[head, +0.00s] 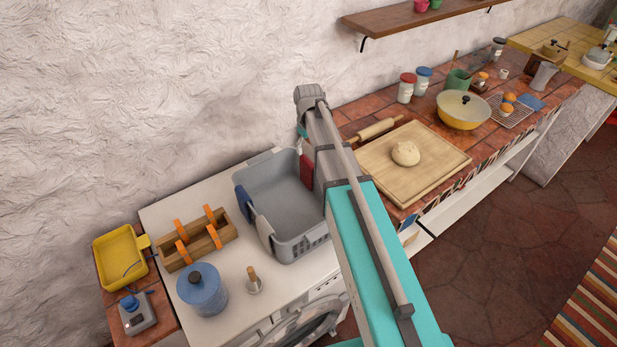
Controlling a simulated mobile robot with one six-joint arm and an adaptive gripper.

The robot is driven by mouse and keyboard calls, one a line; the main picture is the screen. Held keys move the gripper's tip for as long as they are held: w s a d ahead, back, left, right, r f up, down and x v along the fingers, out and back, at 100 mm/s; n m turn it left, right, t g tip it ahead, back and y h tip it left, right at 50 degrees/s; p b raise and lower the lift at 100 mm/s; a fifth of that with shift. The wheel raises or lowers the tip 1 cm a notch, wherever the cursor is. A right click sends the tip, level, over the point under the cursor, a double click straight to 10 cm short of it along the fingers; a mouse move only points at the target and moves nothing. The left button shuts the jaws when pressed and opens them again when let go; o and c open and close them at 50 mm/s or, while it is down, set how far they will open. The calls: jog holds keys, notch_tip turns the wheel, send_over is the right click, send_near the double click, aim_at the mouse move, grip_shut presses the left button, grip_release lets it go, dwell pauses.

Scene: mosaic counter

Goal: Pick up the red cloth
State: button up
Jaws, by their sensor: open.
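The red cloth (307,171) hangs over the right rim of a grey plastic basket (288,244), close beside my arm. Part of the cloth is hidden behind the arm. The basket stands on a white washing machine (155,215). A dark blue cloth (243,200) and a pale grey cloth (263,231) hang over its left rim. My arm reaches in from the bottom right toward the wall and bends down at its far end. My gripper does not show; it is hidden behind the arm.
Left of the basket are a wooden rack with orange clips (195,242), a blue jar (203,290), a small wooden-handled tool (254,281) and a yellow tray (121,257). Right of my arm, a board with dough (405,154) lies on the tiled counter. A shelf (400,24) hangs above.

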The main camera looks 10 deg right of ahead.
aim_at(309, 160)
jog(key=shift+f+b, duration=1.4)
jog(key=shift+f, duration=0.3)
jog(key=shift+s+f+b, duration=0.1)
jog(key=shift+f+b, duration=2.5)
jog(key=shift+c, duration=0.3)
grip_shut()
